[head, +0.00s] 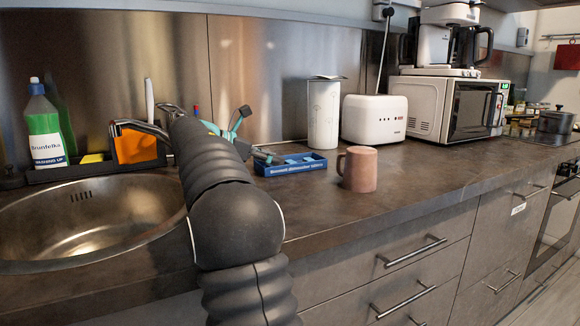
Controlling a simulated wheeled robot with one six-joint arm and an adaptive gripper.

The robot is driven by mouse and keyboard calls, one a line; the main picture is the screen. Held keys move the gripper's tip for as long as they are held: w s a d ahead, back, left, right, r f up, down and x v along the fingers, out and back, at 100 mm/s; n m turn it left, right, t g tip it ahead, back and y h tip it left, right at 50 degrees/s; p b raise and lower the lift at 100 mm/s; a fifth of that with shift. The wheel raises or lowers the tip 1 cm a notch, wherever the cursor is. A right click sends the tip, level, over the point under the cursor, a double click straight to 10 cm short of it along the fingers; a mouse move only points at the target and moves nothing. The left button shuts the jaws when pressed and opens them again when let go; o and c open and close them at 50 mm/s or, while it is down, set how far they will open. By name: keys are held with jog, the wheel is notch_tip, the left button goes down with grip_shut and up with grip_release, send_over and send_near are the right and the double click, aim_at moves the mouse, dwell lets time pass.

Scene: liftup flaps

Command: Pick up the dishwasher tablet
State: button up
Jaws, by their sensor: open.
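A blue tray (262,168) with white lettering that seems to name dishwasher tablets lies on the counter, right of the sink. Pale and blue shapes show inside it; single tablets are too small to tell apart. My arm reaches forward over the counter. My gripper (257,133) is partly hidden behind the arm; its fingers look spread apart, with nothing seen between them. The lower finger is close to the tray's left end; I cannot tell whether it touches.
A brown mug (359,170) stands just right of the tray. Behind are a white canister (324,114), a toaster (374,118) and a microwave (453,108). The sink (85,220), its faucet and a green soap bottle (44,125) are left. The front-right counter is clear.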

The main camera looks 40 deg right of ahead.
jog(key=x, duration=0.5)
jog(key=shift+s+d+r+b, duration=0.1)
jog(key=shift+d+r+b, duration=0.1)
jog(key=shift+r+b, duration=0.1)
jog(key=shift+c, duration=0.4)
jog(key=c, duration=0.5)
jog(key=shift+c, duration=0.2)
jog(key=shift+r, duration=0.1)
